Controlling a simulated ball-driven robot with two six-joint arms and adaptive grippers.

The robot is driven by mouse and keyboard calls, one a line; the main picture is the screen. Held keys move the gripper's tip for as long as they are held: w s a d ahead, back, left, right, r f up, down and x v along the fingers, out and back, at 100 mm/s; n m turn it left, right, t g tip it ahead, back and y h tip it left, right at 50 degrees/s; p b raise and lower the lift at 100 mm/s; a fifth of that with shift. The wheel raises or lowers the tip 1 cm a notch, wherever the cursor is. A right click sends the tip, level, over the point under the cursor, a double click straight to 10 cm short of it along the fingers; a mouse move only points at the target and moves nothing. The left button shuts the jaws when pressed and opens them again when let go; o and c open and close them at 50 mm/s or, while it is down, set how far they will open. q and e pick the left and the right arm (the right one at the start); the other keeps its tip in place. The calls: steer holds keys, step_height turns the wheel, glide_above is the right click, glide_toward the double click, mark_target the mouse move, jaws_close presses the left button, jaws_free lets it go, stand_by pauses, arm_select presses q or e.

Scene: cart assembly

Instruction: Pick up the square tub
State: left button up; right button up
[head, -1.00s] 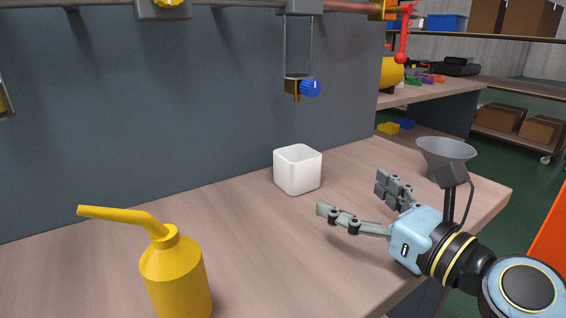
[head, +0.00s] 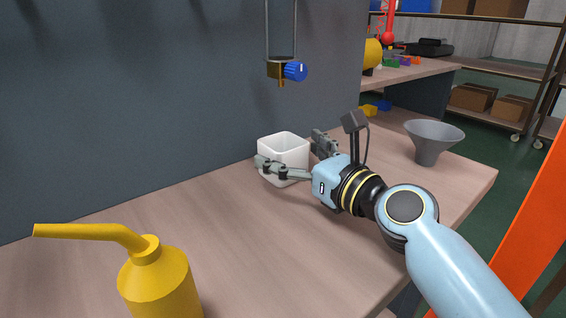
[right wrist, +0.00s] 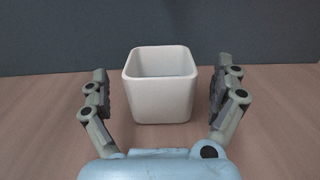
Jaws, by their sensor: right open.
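The square tub (head: 284,147) is white, open at the top and upright on the wooden bench near the grey back panel. In the right wrist view the tub (right wrist: 160,98) stands between my spread fingers, with a gap on each side. My right gripper (head: 293,156) is open around the tub, one finger in front of it and one to its right in the head view. The right gripper (right wrist: 160,100) holds nothing. Part of the tub's front is hidden by the near finger. My left gripper is not in view.
A yellow oil can (head: 158,285) with a long spout stands at the front left of the bench (head: 225,225). A grey funnel (head: 432,140) stands to the right. A blue-knobbed valve (head: 288,70) hangs above the tub. The bench between can and tub is clear.

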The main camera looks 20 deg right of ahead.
steer(key=shift+x, duration=1.15)
steer(key=c, duration=1.1)
steer(key=shift+c, duration=0.2)
